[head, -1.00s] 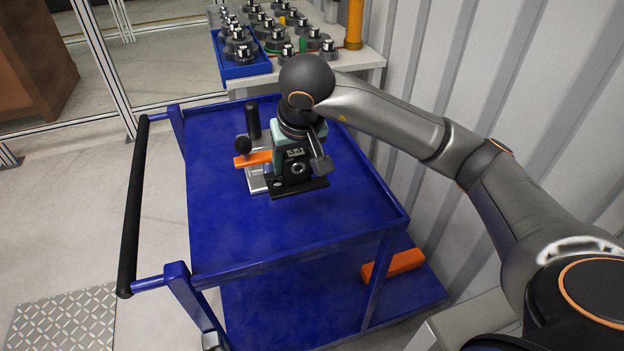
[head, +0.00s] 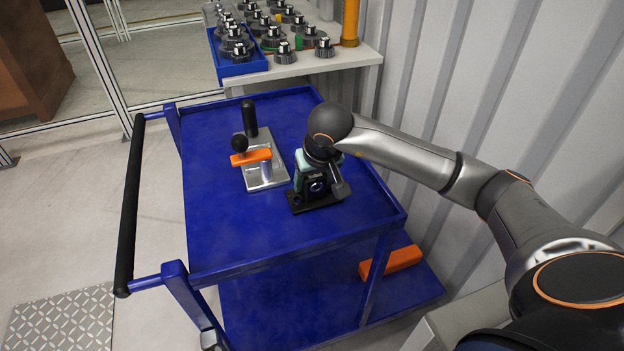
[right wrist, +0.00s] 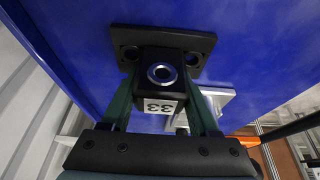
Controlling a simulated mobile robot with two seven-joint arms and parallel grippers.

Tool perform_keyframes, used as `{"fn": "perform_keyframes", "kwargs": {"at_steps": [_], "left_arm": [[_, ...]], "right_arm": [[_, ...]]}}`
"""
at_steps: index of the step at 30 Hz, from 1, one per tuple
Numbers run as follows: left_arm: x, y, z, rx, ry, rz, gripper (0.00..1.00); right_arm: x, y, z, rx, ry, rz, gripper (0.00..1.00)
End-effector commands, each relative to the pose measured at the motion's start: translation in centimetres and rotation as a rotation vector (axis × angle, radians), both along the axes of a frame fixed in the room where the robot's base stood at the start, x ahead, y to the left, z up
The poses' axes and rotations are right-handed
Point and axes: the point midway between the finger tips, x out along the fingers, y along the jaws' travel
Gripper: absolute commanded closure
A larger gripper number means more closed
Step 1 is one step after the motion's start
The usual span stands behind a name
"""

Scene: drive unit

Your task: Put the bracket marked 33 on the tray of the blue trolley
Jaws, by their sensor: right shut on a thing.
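The black bracket (head: 314,194) is at the right part of the blue trolley's top tray (head: 230,225). In the right wrist view the bracket (right wrist: 162,55) shows a metal-lined hole and a label marked 33. My right gripper (head: 306,166) is shut on the bracket, its green fingers (right wrist: 160,112) on both sides of it. The bracket's base plate is at or very near the tray surface; I cannot tell whether it touches. My left gripper is not in view.
A metal fixture (head: 265,172) with an orange bar and black handles stands on the tray just left of the bracket. An orange block (head: 391,262) lies on the lower shelf. A blue bin (head: 240,66) of gear parts stands behind. The tray's front is clear.

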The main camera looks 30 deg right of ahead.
Motion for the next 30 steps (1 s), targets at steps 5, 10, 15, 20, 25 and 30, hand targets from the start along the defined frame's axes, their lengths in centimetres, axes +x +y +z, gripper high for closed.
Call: {"fn": "perform_keyframes", "kwargs": {"at_steps": [5,10,15,20,25,30], "left_arm": [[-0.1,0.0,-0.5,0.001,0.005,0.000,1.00],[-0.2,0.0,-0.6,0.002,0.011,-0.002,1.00],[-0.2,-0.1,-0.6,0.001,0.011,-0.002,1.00],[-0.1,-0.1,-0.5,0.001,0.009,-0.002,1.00],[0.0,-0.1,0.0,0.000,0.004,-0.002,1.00],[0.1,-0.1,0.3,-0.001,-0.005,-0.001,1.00]], "right_arm": [[0.1,0.0,0.0,0.001,-0.006,0.000,1.00],[0.0,0.0,-0.2,0.000,0.000,0.000,0.25],[0.0,0.0,-0.2,0.000,0.000,0.000,0.09],[0.0,0.0,-0.2,0.000,0.000,0.000,0.09],[0.0,0.0,0.4,0.001,-0.001,0.000,0.09],[-1.0,0.3,3.1,-0.001,-0.006,0.001,0.09]]}}
